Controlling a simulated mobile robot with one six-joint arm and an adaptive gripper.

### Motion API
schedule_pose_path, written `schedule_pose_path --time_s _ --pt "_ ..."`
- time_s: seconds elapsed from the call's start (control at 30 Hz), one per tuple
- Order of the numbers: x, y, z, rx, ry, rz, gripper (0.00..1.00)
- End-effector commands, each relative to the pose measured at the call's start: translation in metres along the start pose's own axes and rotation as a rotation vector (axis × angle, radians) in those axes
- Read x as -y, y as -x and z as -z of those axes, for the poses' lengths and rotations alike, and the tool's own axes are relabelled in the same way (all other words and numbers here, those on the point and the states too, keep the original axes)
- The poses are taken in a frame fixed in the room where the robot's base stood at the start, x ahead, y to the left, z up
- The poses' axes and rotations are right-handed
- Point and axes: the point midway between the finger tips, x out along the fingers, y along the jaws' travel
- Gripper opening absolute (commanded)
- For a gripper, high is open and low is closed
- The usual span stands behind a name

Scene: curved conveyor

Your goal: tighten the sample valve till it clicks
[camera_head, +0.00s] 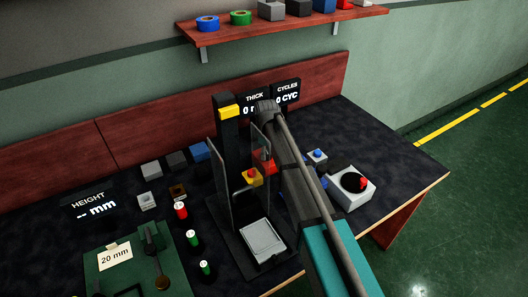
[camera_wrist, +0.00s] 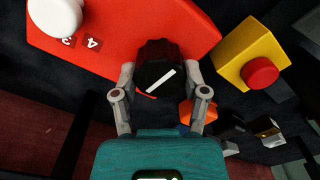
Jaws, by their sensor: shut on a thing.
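A black ribbed knob (camera_wrist: 168,52) with a white pointer line on its face stands on a red panel in the wrist view. I take it for the sample valve. My gripper (camera_wrist: 160,82) has one finger on each side of the knob and is shut on it. The white line slants up to the right. The red panel (camera_wrist: 115,32) carries the marks 3 and 4, and a white knob (camera_wrist: 57,14) at its left. In the head view my arm hides the knob and my fingertips; a red part (camera_head: 263,162) shows beside the arm.
A yellow box with a red button (camera_wrist: 250,52) stands close right of the panel in the wrist view. In the head view, a tall black stand with clear guards (camera_head: 226,135) is left of my arm.

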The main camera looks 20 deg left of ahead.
Motion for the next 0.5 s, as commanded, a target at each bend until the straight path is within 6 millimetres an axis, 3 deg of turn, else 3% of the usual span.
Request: schedule_pose_path --time_s 0.5 --pt "-0.0007 -0.0004 -0.0061 0.011 -0.431 -0.003 0.1"
